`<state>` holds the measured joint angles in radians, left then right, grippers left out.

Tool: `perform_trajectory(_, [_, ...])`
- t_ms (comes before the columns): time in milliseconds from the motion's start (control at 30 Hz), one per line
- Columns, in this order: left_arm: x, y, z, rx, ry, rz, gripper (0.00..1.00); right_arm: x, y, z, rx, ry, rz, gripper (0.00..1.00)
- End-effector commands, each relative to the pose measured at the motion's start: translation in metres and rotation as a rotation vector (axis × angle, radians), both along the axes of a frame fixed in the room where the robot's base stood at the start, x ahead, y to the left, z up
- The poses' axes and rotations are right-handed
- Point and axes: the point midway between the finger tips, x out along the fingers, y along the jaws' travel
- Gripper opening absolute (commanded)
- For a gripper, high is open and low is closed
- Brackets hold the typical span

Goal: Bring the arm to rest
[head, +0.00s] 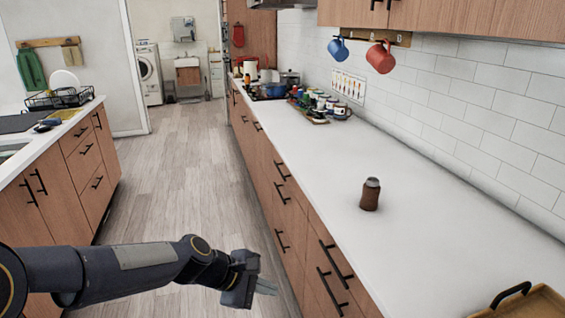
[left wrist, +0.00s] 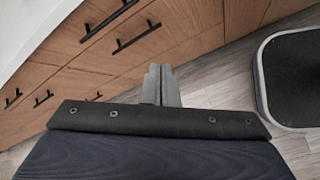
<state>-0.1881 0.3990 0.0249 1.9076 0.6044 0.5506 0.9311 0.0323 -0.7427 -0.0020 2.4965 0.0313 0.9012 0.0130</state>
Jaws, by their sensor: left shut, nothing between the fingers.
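My left arm comes in from the left in the head view and reaches across the lower part of the picture. Its gripper (head: 268,287) is over the floor, just left of the right-hand cabinet fronts and below the level of the counter top. In the left wrist view the two grey fingers (left wrist: 161,86) are together with nothing between them. Wooden drawer fronts with black handles lie beyond the fingers there. My right gripper is in neither view.
A white counter (head: 330,165) runs along the right, with a brown can-like object (head: 370,194) and a wooden tray (head: 540,302) on it. Wooden cabinets (head: 290,205) stand under it. An island (head: 70,170) with a dish rack (head: 60,98) is at left. The wooden floor between is clear.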

Motion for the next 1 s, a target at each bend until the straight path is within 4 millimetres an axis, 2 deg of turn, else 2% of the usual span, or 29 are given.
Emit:
perform_trajectory(33, [-0.016,0.023,0.024,0.041,-0.086,-0.053,0.00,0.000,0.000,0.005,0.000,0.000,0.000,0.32])
perform_trajectory(200, [-0.080,0.084,0.065,0.220,-0.335,-0.268,0.00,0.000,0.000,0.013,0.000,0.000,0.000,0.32])
perform_trajectory(367, [-0.145,0.129,0.079,0.422,-0.527,-0.463,0.00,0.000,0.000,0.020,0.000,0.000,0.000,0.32])
perform_trajectory(400, [-0.161,0.138,0.079,0.472,-0.563,-0.511,0.00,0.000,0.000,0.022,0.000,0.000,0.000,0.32])
perform_trajectory(533, [-0.202,0.159,0.074,0.618,-0.650,-0.643,0.00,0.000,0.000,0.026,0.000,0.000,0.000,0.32])
perform_trajectory(700, [-0.231,0.171,0.064,0.729,-0.697,-0.747,0.00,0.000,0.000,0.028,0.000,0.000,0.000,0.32])
perform_trajectory(1000, [-0.236,0.174,0.062,0.752,-0.704,-0.769,0.00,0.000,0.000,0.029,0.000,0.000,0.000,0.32])
